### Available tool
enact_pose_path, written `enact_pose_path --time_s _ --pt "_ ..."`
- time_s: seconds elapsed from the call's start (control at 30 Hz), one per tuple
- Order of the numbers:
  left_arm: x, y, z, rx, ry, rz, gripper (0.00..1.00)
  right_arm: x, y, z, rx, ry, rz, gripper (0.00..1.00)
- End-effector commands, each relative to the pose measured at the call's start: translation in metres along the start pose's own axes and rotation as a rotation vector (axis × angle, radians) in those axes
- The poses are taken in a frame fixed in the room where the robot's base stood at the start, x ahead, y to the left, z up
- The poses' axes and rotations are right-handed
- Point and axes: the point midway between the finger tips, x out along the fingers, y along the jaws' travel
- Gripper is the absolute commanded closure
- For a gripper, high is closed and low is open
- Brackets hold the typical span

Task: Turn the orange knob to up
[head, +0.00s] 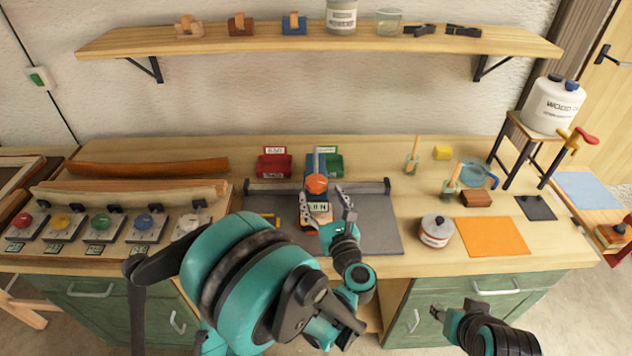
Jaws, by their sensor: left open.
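The orange knob (316,184) is a rounded orange piece near the middle of the bench, above a small white lettered label (319,208). Which way it points is too small to tell. My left gripper (327,207) is open just in front of and below the knob, with its fingers spread on either side of the label. I see nothing held in it, and I cannot tell whether it touches anything. My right gripper (437,312) is low at the right, in front of the bench and far from the knob; its jaws are too small to read.
A panel at the left carries red (22,220), yellow (61,221), green, blue and white knobs. Red (273,163) and green (331,164) bins stand behind the orange knob. A white jar (436,230) and an orange mat (492,237) lie to the right. A shelf (320,41) hangs above.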

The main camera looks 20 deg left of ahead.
Motion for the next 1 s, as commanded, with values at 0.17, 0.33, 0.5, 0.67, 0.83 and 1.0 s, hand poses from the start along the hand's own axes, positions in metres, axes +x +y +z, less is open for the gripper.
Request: enact_pose_path --time_s 0.17,0.33,0.5,0.67,0.83,1.0 --pt "0.032 0.002 -0.001 0.0 0.0 0.006 0.3 0.005 0.0 0.004 0.0 0.0 0.0 0.6" --pt "0.051 0.001 -0.001 0.0 0.0 0.004 0.3 0.007 0.0 0.005 0.0 0.0 0.0 0.6" --pt "0.057 0.001 0.0 0.0 0.0 0.003 0.3 0.007 0.0 0.005 0.0 0.0 0.0 0.6" --pt "0.057 0.0 0.0 0.001 0.0 0.002 0.3 0.007 0.0 0.005 0.0 0.0 0.0 0.6" --pt "0.056 0.0 0.0 0.001 0.0 0.003 0.7 0.007 0.0 0.005 0.0 0.0 0.0 0.6" --pt "0.056 0.0 0.0 0.001 0.0 0.003 0.81 0.007 0.0 0.005 0.0 0.0 0.0 0.6"
